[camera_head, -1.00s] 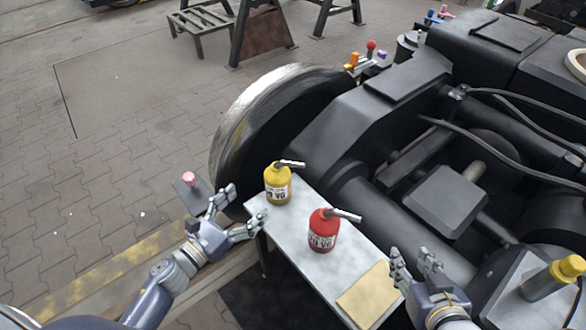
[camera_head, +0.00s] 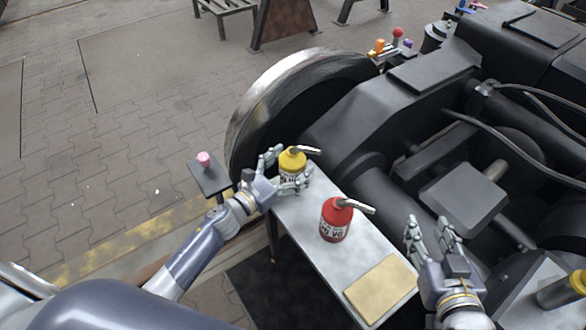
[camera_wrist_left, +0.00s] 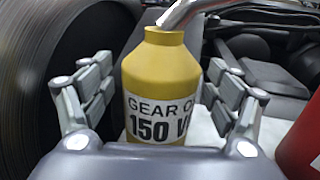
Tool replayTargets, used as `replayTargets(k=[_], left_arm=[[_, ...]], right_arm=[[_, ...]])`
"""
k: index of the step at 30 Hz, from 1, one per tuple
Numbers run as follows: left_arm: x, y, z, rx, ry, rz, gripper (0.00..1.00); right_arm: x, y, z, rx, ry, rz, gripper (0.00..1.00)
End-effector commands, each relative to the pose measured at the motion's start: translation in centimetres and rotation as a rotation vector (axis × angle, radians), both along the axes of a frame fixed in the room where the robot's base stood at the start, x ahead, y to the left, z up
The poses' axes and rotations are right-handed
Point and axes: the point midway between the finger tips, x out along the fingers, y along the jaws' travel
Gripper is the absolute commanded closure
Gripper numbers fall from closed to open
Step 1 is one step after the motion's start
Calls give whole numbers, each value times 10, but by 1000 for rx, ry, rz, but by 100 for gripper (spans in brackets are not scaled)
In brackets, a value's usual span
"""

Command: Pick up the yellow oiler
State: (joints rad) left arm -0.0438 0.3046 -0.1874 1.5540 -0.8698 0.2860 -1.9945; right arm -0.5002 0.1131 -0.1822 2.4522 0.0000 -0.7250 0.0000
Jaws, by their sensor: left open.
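The yellow oiler (camera_head: 292,162) stands upright at the far end of the narrow grey table (camera_head: 305,235). Its metal spout points right. In the left wrist view the oiler (camera_wrist_left: 160,80) fills the middle, with its "GEAR OIL 150" label facing me. My left gripper (camera_head: 283,172) is open around the oiler, one finger set on each side; it also shows in the left wrist view (camera_wrist_left: 160,95). Gaps show beside the oiler there, the right one narrow. My right gripper (camera_head: 432,238) is empty, with fingers apart, right of the table.
A red oiler (camera_head: 336,218) stands nearer me on the same table, and a tan cloth or pad (camera_head: 380,288) lies at the near end. A large wheel (camera_head: 275,105) and the black bogie frame (camera_head: 400,120) rise behind. A pink-knobbed post (camera_head: 204,160) stands left.

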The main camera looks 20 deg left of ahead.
Motion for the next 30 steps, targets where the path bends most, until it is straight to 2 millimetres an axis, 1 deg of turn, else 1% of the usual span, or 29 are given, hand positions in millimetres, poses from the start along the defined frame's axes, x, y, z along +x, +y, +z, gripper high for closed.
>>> replayTargets(k=[3, 8, 9, 11, 12, 14, 15, 17, 30], left_arm=[[4, -2, -1, 1, 2, 1, 18], [4, -2, 0, 0, 1, 0, 18], [4, -2, 0, 0, 1, 0, 23], [4, -2, 0, 0, 1, 0, 36], [4, -2, 0, 0, 1, 0, 45], [4, -2, 0, 0, 1, 0, 59], [4, -2, 0, 0, 1, 0, 68], [4, -2, 0, 0, 1, 0, 81], [4, -2, 5, 0, -2, -1, 81]], right_arm=[[1, 1, 2, 3, -11, 1, 60], [1, 1, 2, 3, -11, 1, 60], [1, 1, 2, 3, -11, 1, 60], [1, 1, 2, 2, -10, 1, 60], [1, 1, 2, 2, -10, 1, 60], [1, 1, 2, 2, -10, 1, 60], [1, 1, 2, 2, -10, 1, 60], [1, 1, 2, 2, -10, 1, 60], [-1, 0, -1, -3, 12, 0, 60]])
